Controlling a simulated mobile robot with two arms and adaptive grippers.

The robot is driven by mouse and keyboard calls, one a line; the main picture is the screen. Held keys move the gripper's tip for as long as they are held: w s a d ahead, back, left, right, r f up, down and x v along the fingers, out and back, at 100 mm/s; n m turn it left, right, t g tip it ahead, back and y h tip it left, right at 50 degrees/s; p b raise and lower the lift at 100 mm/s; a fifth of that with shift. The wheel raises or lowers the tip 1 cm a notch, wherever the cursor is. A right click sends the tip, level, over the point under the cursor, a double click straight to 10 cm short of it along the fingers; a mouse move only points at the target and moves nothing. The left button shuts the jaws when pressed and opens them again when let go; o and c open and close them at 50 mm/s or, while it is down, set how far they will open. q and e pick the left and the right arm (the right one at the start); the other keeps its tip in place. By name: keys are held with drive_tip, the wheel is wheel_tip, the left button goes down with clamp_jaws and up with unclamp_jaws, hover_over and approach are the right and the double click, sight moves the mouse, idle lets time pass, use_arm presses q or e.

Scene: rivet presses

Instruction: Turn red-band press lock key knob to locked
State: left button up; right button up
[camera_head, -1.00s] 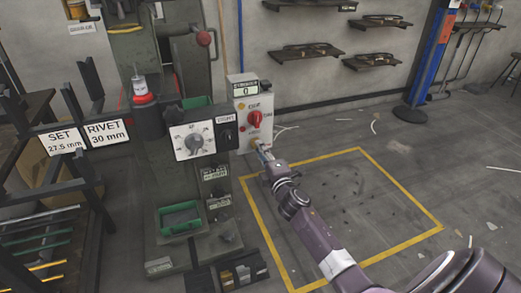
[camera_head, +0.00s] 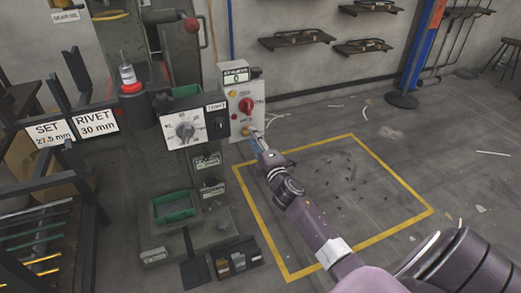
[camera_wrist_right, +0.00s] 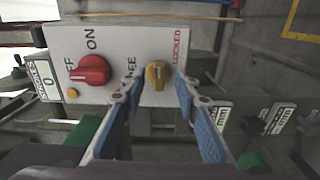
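The press (camera_head: 188,215) is dark green with a red band (camera_head: 131,88) on its bottle-like part. Its pale control box (camera_head: 232,122) carries a red ON/OFF knob (camera_head: 246,106). Below that is the yellow lock key knob (camera_wrist_right: 158,74), between the FREE and LOCKED (camera_wrist_right: 178,50) labels in the right wrist view. Its ridge looks roughly upright in that view; its exact setting is unclear. My right gripper (camera_wrist_right: 158,88) is open, with one blue-padded finger on each side of the yellow knob. Contact is not visible. In the head view the right gripper (camera_head: 256,140) reaches the box's lower edge.
A dial panel (camera_head: 185,130) stands left of the box. A rack with SET and RIVET signs (camera_head: 97,122) is farther left. A yellow-outlined floor area (camera_head: 350,200) right of the press is mostly clear beneath my right arm. Wall shelves (camera_head: 298,39) hang behind.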

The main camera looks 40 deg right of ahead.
drive_tip(key=v, duration=1.1)
